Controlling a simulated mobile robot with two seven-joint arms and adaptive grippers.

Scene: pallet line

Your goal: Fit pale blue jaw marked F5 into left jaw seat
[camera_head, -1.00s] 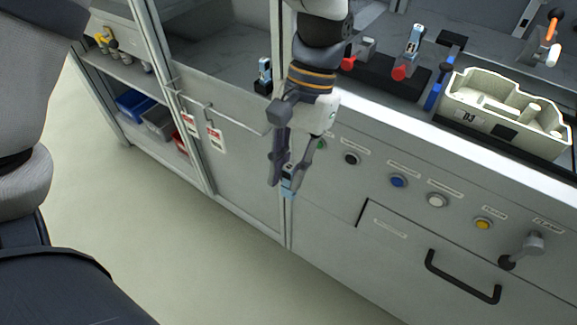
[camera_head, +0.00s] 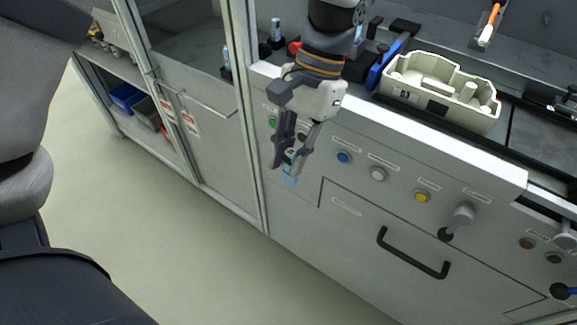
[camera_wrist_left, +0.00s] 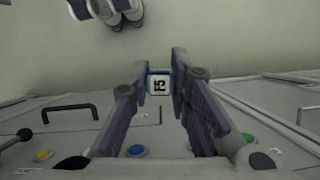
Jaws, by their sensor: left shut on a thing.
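My left gripper (camera_head: 291,152) is shut on the pale blue jaw (camera_head: 290,180) and holds it in front of the grey cabinet's button panel, below the worktop edge. In the left wrist view the jaw (camera_wrist_left: 159,84) shows its white face with a dark F5 mark between the two fingers (camera_wrist_left: 161,90). Behind my left arm, small pale blue pieces stand on the worktop, one upright (camera_head: 276,32) in a dark holder. The left jaw seat cannot be made out; my arm covers part of that area. My right gripper is not in view.
A cream tray-like housing (camera_head: 441,91) sits on the worktop to the right, beside a blue-handled item (camera_head: 384,64). The panel has a blue button (camera_head: 344,157), a lever (camera_head: 461,215) and a black drawer handle (camera_head: 413,253). The floor on the left is clear.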

